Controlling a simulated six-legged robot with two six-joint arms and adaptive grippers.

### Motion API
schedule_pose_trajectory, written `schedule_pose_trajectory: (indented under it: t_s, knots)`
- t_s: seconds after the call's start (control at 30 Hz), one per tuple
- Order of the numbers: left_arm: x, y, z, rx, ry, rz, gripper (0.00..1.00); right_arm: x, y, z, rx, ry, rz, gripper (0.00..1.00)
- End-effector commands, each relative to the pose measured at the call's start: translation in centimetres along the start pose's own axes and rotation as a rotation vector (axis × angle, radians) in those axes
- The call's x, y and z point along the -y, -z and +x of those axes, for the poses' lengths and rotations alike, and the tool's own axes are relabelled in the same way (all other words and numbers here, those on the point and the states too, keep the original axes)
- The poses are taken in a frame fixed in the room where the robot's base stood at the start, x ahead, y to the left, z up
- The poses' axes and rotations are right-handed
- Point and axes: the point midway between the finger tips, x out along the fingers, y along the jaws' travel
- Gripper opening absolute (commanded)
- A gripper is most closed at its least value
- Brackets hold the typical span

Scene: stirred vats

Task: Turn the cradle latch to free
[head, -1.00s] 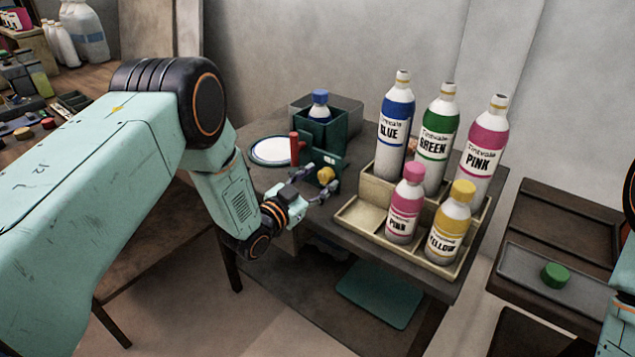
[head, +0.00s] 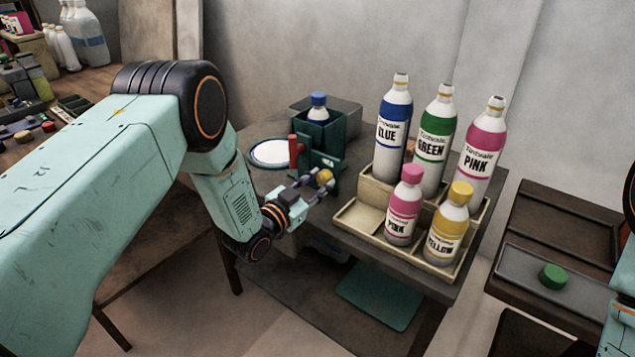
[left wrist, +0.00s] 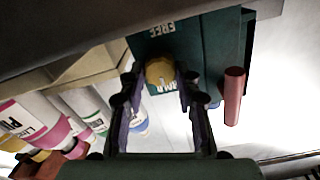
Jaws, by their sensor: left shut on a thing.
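The dark green cradle (head: 322,133) stands on the small table and holds a blue-capped bottle (head: 318,108). A red handle (head: 293,151) stands at its left side and also shows in the left wrist view (left wrist: 233,96). The yellow latch knob (head: 325,176) is on the cradle's front; it also shows in the left wrist view (left wrist: 160,70). There its green plate (left wrist: 200,50) carries upside-down lettering, FREE on one side and a partly covered word ending in MP on the other. My left gripper (head: 315,182) is shut on the knob, one finger each side. My right gripper is out of view.
A cream rack (head: 375,192) with several labelled bottles stands right of the cradle, close to my left gripper. A white round plate (head: 270,152) lies left of the cradle. A green cap (head: 552,276) sits on a grey tray at right.

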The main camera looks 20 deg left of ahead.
Motion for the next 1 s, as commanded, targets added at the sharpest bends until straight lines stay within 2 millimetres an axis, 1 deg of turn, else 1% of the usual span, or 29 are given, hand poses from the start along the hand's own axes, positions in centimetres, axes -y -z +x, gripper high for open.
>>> schedule_pose_trajectory:
  t_s: [0.17,0.37,1.0]
  knots:
    - [0.11,0.27,0.14,-0.007,0.001,-0.037,0.01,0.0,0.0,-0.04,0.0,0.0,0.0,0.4]
    - [0.16,0.33,0.17,-0.008,0.001,-0.153,0.01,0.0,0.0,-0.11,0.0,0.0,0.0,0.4]
    - [0.46,0.39,0.24,-0.013,0.0,-0.749,0.01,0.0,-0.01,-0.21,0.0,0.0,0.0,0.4]
